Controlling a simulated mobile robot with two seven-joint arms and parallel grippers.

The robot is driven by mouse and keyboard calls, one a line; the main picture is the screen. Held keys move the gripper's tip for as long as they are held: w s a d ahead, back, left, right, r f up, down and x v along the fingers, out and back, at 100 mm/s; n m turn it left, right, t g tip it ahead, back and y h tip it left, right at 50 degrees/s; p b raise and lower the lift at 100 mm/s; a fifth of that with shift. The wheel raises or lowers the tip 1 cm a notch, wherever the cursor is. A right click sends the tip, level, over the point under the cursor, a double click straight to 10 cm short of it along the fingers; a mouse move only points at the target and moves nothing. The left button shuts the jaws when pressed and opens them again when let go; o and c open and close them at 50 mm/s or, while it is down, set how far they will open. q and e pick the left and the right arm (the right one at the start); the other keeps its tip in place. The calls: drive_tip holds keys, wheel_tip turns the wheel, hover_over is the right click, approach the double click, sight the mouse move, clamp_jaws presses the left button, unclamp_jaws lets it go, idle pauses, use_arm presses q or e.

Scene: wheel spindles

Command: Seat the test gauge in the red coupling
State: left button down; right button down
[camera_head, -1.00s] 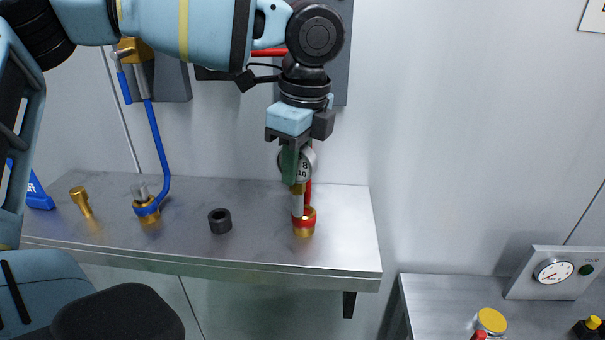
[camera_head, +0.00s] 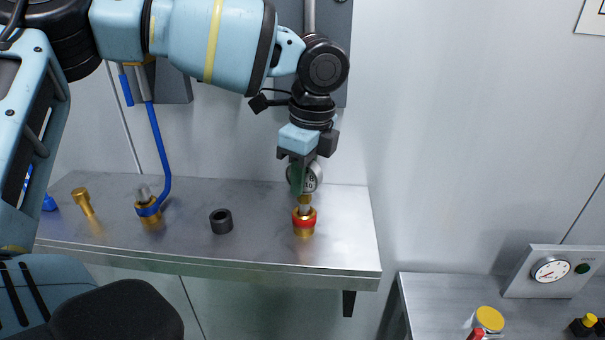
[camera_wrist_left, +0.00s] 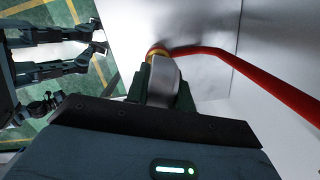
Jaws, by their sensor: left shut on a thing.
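The test gauge (camera_head: 313,178), with a round white dial, is upright in my left gripper (camera_head: 298,178), whose jaws are shut on it. The gauge's short brass and silver stem points down at the red coupling (camera_head: 304,222), a brass fitting with a red band on the shelf. The stem's lower end meets the coupling's top; I cannot tell how deep it is in. In the left wrist view the grey side of the gauge (camera_wrist_left: 163,85) shows between the fingers, with the brass of the coupling (camera_wrist_left: 156,51) just beyond it. My right gripper is not in view.
On the shelf (camera_head: 265,245) stand a black ring (camera_head: 221,222), a blue-banded coupling (camera_head: 148,211) with a blue hose (camera_head: 157,140), and a brass plug (camera_head: 84,202). A lower bench at right holds a gauge panel (camera_head: 540,285).

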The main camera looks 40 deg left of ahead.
use_arm(q)
drive_tip(key=shift+f, duration=0.2)
drive_tip(key=c, duration=1.2)
unclamp_jaws()
drive_tip(key=shift+r, duration=0.15)
drive_tip(key=r, duration=0.4)
drive_tip(key=d+r, duration=0.1)
drive_tip(key=r, duration=0.7)
drive_tip(key=shift+w+d, duration=0.1)
drive_tip(key=shift+d, duration=0.15)
